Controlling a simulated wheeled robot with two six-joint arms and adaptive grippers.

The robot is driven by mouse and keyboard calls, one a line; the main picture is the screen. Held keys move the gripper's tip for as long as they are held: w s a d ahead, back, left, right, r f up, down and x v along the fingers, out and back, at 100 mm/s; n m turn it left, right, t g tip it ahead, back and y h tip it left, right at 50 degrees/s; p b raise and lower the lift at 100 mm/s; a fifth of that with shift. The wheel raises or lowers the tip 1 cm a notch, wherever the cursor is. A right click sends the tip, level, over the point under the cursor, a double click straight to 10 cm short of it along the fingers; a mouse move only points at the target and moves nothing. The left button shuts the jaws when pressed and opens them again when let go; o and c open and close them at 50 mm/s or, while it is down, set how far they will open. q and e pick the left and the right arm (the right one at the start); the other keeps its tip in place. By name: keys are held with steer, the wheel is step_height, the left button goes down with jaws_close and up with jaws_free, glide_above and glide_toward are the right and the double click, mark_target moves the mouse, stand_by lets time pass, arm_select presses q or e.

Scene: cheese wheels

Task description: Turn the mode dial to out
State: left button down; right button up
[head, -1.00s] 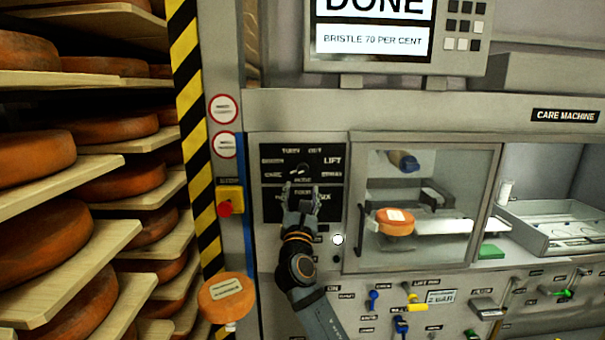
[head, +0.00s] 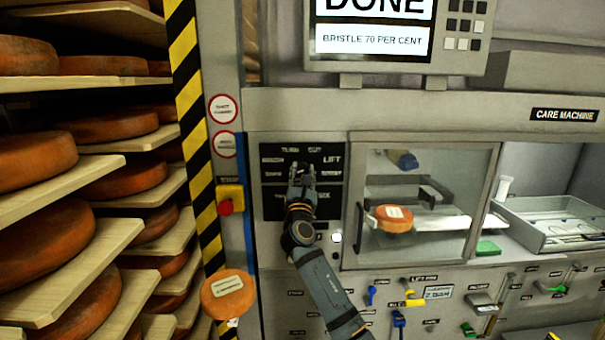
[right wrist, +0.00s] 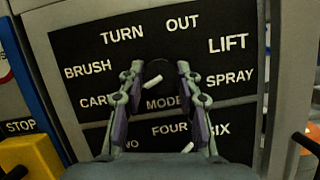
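The mode dial (right wrist: 153,82) shows in the right wrist view as a dark knob with a white pointer bar, above the word MODE. Around it are TURN, OUT, LIFT, SPRAY, BRUSH and a partly covered CARE. The bar is slanted, its right end higher; which end is the pointer I cannot tell. My right gripper (right wrist: 160,70) is open, its fingertips on either side of the dial; contact is unclear. In the head view the right gripper (head: 302,170) covers the dial on the black panel (head: 273,168). My left gripper is not in view.
A second dial (right wrist: 187,147) with FOUR and SIX sits just below. Left of the panel are a yellow stop box with a red button (head: 225,208) and a striped post (head: 190,90). A glazed chamber (head: 485,165) holding an orange cheese wheel (head: 394,220) is to the right.

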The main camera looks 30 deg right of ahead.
steer(key=c, duration=0.4)
steer(key=shift+m, duration=0.3)
